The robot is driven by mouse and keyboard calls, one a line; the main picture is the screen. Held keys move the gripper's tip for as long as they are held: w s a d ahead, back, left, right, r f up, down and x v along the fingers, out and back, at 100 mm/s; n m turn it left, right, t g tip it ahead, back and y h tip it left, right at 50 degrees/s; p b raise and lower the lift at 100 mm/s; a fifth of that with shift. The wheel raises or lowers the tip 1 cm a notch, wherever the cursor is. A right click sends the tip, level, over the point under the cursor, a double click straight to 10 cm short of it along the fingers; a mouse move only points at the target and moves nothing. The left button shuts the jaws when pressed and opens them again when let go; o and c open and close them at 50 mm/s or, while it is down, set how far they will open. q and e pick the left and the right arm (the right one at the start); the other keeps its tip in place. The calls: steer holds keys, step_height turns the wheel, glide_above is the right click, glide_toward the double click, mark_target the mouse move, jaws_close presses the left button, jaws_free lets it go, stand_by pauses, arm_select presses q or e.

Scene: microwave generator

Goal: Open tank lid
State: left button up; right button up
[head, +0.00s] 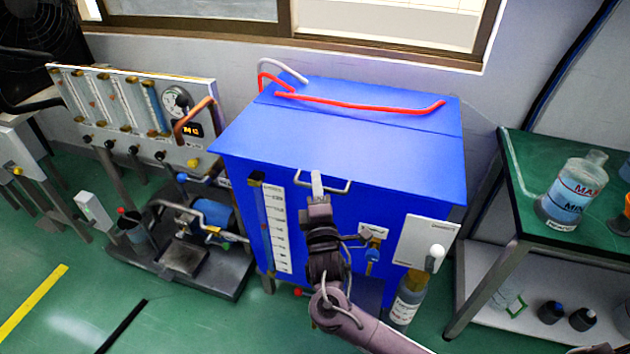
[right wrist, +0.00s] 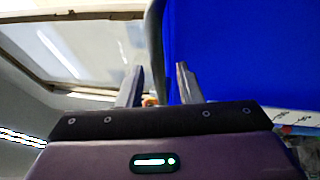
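The blue tank (head: 345,205) stands in the middle of the head view. Its flat blue lid (head: 350,132) looks closed, resting on the tank body. A grey bar handle (head: 341,189) is at the lid's front edge. My right gripper (head: 317,180) is at the left part of this handle, its fingers overlapping the bar; contact cannot be told. In the right wrist view my right gripper (right wrist: 158,78) has its two fingers apart, with the blue tank surface (right wrist: 240,50) filling the right side. My left gripper is not in view.
A flowmeter panel (head: 140,112) and a pump unit (head: 190,240) are on the left. A green-topped table (head: 530,170) with a bottle (head: 575,190) is on the right. A window is behind the tank.

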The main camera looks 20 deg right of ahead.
steer(key=shift+x, duration=1.05)
steer(key=shift+c, duration=0.3)
jaws_close()
steer(key=shift+r, duration=0.2)
